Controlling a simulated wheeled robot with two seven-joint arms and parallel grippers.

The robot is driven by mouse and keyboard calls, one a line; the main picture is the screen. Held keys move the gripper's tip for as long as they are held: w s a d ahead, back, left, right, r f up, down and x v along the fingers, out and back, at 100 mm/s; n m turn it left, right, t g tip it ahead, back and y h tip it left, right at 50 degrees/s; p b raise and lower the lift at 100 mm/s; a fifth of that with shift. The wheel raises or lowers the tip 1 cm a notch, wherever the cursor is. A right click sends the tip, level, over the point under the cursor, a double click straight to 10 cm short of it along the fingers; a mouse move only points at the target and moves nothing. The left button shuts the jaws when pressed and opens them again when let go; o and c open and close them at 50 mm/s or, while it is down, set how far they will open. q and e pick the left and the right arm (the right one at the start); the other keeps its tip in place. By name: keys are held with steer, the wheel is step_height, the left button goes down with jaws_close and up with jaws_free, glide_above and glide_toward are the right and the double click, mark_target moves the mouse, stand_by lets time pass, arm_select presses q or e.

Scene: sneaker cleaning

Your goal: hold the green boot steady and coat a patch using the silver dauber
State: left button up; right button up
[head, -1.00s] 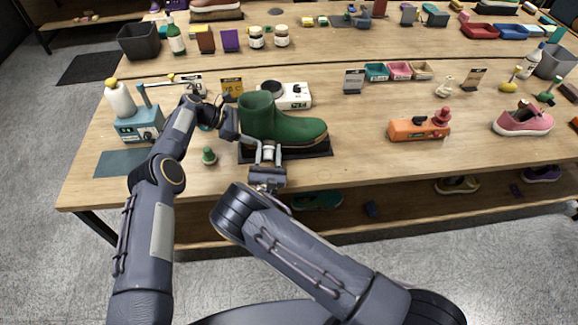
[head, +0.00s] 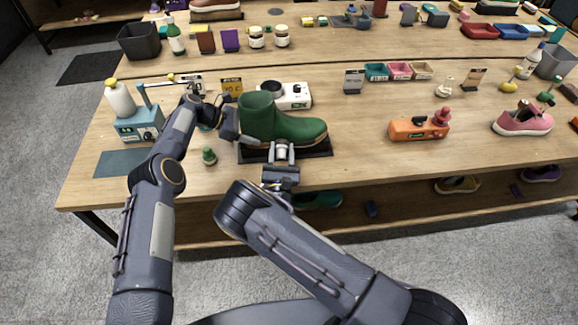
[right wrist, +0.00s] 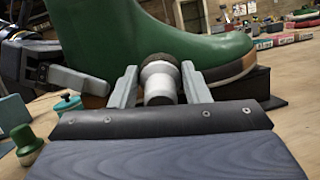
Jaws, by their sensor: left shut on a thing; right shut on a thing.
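My right gripper (head: 281,150) is shut on the silver dauber (right wrist: 158,82), in front of the boot's near side. The dauber has a silver body and a dark pad (right wrist: 158,60) that points at the boot. The pad appears at or very near the boot's lower side; I cannot tell if it touches.
A small green-knobbed item (head: 209,156) stands left of the boot. A white device (head: 296,97) sits behind it. An orange tool (head: 419,126) and a pink sneaker (head: 523,122) lie to the right. The table between boot and orange tool is clear.

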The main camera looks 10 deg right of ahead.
steer(key=shift+w+a, duration=0.2)
steer(key=shift+a, duration=1.8)
steer(key=shift+s+d, duration=0.2)
steer(key=shift+d, duration=1.85)
steer(key=shift+w+a, duration=0.15)
steer(key=shift+a, duration=1.9)
steer(key=shift+s, duration=2.5)
